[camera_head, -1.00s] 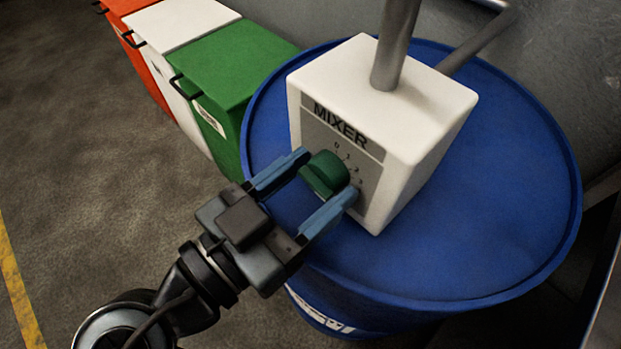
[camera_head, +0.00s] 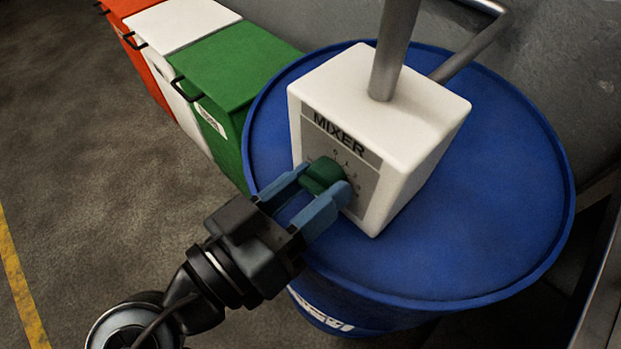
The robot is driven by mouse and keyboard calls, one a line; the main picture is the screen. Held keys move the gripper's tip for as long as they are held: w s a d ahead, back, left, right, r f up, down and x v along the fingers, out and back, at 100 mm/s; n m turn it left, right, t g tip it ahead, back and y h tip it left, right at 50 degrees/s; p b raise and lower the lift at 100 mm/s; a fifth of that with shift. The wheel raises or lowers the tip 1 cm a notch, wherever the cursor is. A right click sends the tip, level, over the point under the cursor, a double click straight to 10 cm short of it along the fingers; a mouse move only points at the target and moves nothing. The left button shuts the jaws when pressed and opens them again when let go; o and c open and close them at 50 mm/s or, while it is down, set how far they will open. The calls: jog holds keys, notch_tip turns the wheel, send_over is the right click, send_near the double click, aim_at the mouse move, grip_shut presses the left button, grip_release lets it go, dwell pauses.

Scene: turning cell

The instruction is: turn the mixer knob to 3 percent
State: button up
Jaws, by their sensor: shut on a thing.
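The mixer (camera_head: 413,152) is a white box with a grey front panel marked MIXER, standing on a blue drum. Its green knob (camera_head: 323,172) sits on the panel below the lettering, with scale marks around its upper and right side. My gripper (camera_head: 324,183) reaches in from the lower left, and its two blue fingers are shut on the knob, one on each side. The fingers cover part of the knob and of the scale, so I cannot read which mark the knob points to.
The blue drum (camera_head: 500,215) has a raised rim around the mixer. A grey pipe (camera_head: 392,50) rises from the mixer's top. Green (camera_head: 235,75), white (camera_head: 180,35) and orange (camera_head: 128,8) bins stand at the back left. The floor at left is clear, with a yellow line.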

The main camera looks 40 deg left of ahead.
jog(key=shift+n, duration=0.4)
jog(key=o, duration=1)
jog(key=shift+o, duration=0.2)
jog(key=s, duration=0.7)
jog(key=shift+s+a+b, duration=0.3)
jog(key=shift+s+b, duration=0.1)
